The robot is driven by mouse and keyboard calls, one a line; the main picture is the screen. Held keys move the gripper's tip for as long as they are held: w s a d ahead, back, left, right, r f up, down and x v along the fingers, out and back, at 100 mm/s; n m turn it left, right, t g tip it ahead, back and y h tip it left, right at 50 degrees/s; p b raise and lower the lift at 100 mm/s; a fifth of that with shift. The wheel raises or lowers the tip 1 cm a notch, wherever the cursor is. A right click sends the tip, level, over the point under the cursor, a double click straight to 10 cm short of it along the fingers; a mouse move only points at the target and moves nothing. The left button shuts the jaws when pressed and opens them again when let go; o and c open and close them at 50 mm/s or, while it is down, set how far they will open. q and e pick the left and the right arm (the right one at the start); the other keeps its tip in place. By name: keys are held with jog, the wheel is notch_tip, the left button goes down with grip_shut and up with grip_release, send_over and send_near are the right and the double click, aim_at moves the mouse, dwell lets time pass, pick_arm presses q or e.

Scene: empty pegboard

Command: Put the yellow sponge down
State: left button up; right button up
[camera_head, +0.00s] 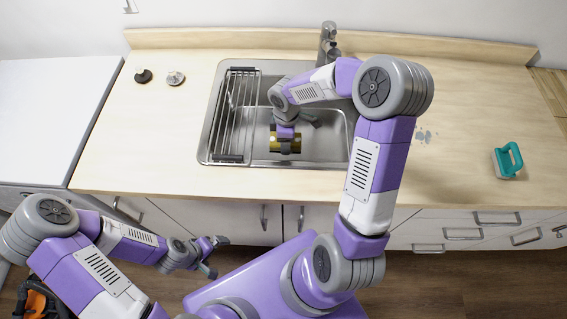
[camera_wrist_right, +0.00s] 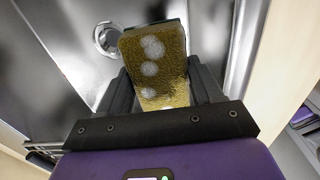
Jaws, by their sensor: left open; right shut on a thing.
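The yellow sponge (camera_head: 287,143) is over the sink basin, gripped by my right gripper (camera_head: 284,132). In the right wrist view the sponge (camera_wrist_right: 155,65) has a gold-yellow face with several pale round spots and a dark far edge. The right gripper's dark fingers (camera_wrist_right: 165,90) are shut on its sides. The sink drain shows behind it; I cannot tell how far the sponge is above the basin floor. My left gripper (camera_head: 213,257) is open and empty, low in front of the counter, away from the sponge.
The metal sink (camera_head: 335,150) has a wire rack (camera_head: 237,110) on its left side and a faucet (camera_head: 328,40) behind. A teal-handled brush (camera_head: 508,160) stands at right, with a wet patch (camera_head: 424,136) nearby. The counter between is mostly clear.

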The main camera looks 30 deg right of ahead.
jog(key=f+b, duration=0.1)
jog(key=f, duration=0.2)
jog(key=f+b, duration=0.1)
jog(key=f, duration=0.5)
jog(key=shift+w+f+b, duration=0.2)
jog(key=shift+w+b, duration=0.05)
jog(key=shift+b, duration=0.15)
notch_tip(320, 180, down, 3)
jog(key=shift+f+b, duration=0.1)
jog(key=shift+b, duration=0.35)
jog(key=shift+f, duration=0.2)
jog(key=shift+f, duration=0.15)
jog(key=o, duration=1)
